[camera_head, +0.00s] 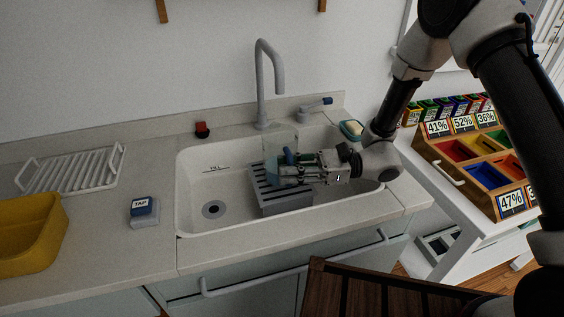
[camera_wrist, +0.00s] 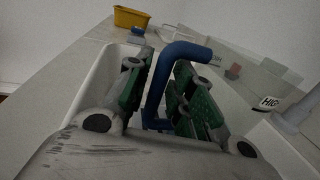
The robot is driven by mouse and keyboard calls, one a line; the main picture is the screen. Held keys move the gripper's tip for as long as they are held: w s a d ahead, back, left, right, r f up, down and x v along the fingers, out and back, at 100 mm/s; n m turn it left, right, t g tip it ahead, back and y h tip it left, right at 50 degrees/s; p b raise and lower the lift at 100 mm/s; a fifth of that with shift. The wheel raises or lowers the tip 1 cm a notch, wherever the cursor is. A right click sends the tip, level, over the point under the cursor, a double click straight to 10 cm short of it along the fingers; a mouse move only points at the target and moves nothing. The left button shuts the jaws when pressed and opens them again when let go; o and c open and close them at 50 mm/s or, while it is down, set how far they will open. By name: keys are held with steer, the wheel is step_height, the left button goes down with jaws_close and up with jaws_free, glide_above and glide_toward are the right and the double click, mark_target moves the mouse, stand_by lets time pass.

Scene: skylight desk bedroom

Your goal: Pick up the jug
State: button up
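The jug (camera_head: 283,137) is a clear, see-through vessel with a blue handle. It stands in the white sink, on or just behind a grey slatted rack (camera_head: 267,187). My gripper (camera_head: 291,168) reaches in from the right at the jug's near side and hides its lower part. In the wrist view the blue handle (camera_wrist: 181,53) stands between my two green-padded fingers (camera_wrist: 160,95). The fingers are apart, and I see no clear grip on the handle. The clear body (camera_wrist: 248,78) is faint behind the right finger.
The sink's rim (camera_head: 183,190) surrounds the rack. A soap dish (camera_head: 351,130), a TAP box (camera_head: 145,211), a drying rack (camera_head: 75,169) and a yellow tub (camera_head: 30,236) stand around the counter.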

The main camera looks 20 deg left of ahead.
jaws_close()
steer(key=shift+r, duration=0.1)
